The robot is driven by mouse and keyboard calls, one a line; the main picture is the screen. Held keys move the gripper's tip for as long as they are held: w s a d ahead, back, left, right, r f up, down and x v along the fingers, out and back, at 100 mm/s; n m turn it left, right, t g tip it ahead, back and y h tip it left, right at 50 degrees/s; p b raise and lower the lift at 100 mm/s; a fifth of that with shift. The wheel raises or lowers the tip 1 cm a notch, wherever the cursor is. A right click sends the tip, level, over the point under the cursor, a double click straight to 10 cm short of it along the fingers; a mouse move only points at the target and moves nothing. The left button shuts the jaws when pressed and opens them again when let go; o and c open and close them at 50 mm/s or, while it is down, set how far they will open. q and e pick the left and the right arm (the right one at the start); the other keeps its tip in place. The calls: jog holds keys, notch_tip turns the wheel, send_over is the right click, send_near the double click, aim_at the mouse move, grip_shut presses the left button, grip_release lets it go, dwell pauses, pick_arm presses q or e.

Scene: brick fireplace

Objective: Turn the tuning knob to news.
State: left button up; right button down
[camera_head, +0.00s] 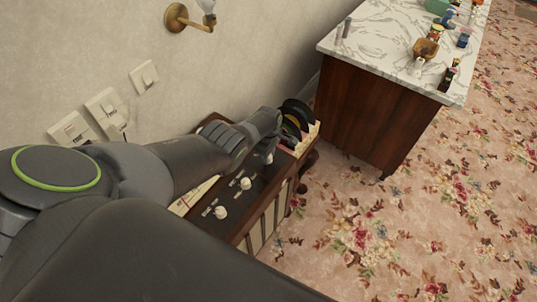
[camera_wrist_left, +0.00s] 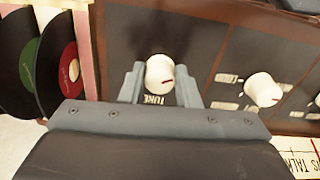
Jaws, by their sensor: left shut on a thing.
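The radio (camera_head: 203,220) is a dark brown box with a row of white knobs, standing by the wall. Its tuning knob (camera_wrist_left: 160,74) is white with a red mark and sits above an upside-down TUNE label in the left wrist view. The red mark points right, slightly down in that picture. My left gripper (camera_wrist_left: 160,82) is shut on the tuning knob, one finger on each side. In the head view, my left gripper (camera_head: 268,150) reaches the far end of the radio's panel and hides part of that knob. My right gripper is not in view.
Another white knob (camera_wrist_left: 263,90) is close beside the gripper. Records (camera_wrist_left: 58,60) stand at the radio's far end. A marble-topped cabinet (camera_head: 375,50) with small items stands beyond. Wall switches (camera_head: 105,108) and a wall lamp (camera_head: 190,15) are behind. Flowered carpet is clear at right.

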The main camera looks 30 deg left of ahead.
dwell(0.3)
pick_arm(q)
jog(key=o, duration=1)
notch_tip(320, 180, up, 9)
jog(key=p, duration=0.6)
jog(key=shift+p, duration=0.3)
jog(key=shift+r+p, duration=0.75)
jog(key=shift+r, duration=3.45)
jog(key=shift+d, duration=0.1)
